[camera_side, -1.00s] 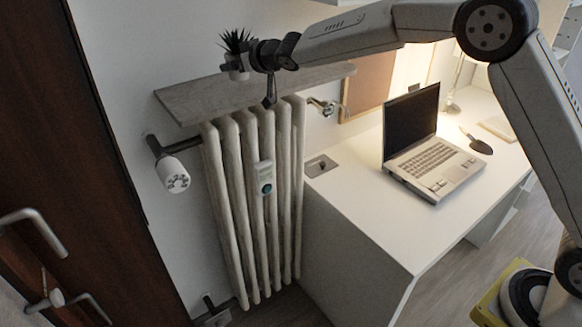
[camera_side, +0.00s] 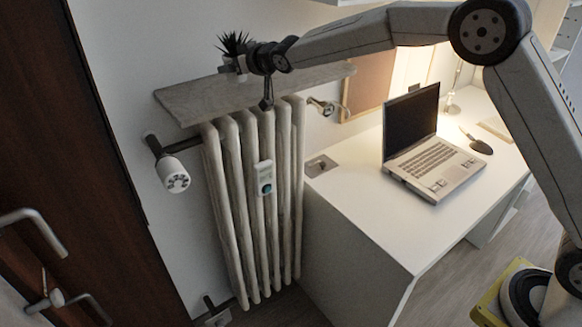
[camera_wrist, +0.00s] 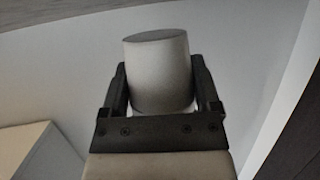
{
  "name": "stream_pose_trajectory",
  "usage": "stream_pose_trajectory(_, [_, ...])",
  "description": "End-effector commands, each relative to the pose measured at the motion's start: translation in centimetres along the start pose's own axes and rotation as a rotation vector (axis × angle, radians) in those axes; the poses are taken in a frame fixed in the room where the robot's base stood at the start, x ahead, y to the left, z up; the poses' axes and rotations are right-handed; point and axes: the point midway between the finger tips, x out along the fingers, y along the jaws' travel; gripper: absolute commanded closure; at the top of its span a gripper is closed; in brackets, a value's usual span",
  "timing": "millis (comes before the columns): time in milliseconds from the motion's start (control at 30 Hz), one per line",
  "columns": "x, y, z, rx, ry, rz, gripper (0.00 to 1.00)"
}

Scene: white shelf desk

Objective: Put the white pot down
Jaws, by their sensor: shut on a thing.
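The white pot (camera_wrist: 157,72) sits between the two dark fingers of my gripper (camera_wrist: 158,84) in the wrist view, where it looks like a plain pale cylinder. In the side view the pot (camera_side: 227,66) holds a dark spiky plant (camera_side: 235,43) and looks about upright. My gripper (camera_side: 240,64) is shut on the pot from the right and hides part of it. The pot is at the wooden shelf board (camera_side: 185,100) above the radiator. I cannot tell whether its base touches the board.
The white radiator (camera_side: 245,200) stands under the board, with a valve (camera_side: 174,176) at its left. A white desk (camera_side: 365,225) with an open laptop (camera_side: 430,165) is to the right. The board's left part is clear. The wall is close behind.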

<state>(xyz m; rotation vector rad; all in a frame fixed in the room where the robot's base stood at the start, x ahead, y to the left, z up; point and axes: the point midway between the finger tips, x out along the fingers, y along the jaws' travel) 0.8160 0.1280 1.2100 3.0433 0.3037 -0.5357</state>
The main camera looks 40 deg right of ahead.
Motion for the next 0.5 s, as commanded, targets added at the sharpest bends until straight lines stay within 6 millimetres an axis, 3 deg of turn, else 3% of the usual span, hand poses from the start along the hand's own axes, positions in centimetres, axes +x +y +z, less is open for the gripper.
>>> stream_pose_trajectory(500, [0.7,0.0,1.9,0.000,0.001,0.001,0.89])
